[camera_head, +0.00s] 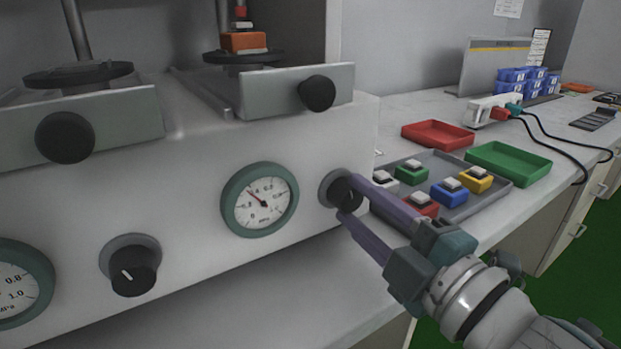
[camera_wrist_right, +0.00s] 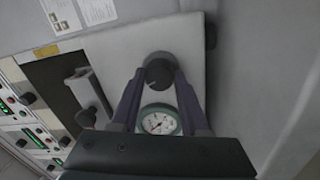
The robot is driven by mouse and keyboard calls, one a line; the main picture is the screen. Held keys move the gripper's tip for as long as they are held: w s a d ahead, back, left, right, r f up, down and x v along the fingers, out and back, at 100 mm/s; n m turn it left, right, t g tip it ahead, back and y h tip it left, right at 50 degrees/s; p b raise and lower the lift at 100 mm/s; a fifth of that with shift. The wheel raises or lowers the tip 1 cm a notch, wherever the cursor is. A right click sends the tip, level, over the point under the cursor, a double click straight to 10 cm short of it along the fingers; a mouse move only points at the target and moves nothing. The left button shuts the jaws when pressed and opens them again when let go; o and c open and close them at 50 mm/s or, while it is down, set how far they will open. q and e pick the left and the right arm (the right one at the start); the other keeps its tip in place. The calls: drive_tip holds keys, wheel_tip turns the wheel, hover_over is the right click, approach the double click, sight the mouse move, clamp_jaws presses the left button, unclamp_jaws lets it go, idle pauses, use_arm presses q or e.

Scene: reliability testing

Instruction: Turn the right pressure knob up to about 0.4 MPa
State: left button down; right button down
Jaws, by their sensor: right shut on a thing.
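The right pressure knob (camera_head: 341,190) is black and sits on a round grey collar on the white panel. My right gripper (camera_head: 348,194) has its two purple fingers on either side of this knob and is shut on it. The right wrist view also shows the knob (camera_wrist_right: 158,68) between the fingertips. The right gauge (camera_head: 260,200), with a green rim and white dial, is left of the knob. Its red needle points up and left; the exact reading is too small to tell. The gauge (camera_wrist_right: 158,122) also shows between the fingers. My left gripper is not in view.
A left knob (camera_head: 133,270) and a partly cut-off left gauge (camera_head: 18,283) are on the same panel. Two black knobs (camera_head: 65,137) (camera_head: 317,93) stick out above. A grey tray (camera_head: 490,205) with coloured blocks lies on the bench beside the machine, near my right gripper.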

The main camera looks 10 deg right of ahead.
drive_tip(key=shift+m, duration=0.4)
drive_tip(key=shift+c, duration=2)
unclamp_jaws()
drive_tip(key=shift+s, duration=0.3)
drive_tip(key=p+v, duration=0.1)
drive_tip(key=v, duration=0.8)
drive_tip(key=shift+s, duration=0.2)
drive_tip(key=shift+d, duration=0.1)
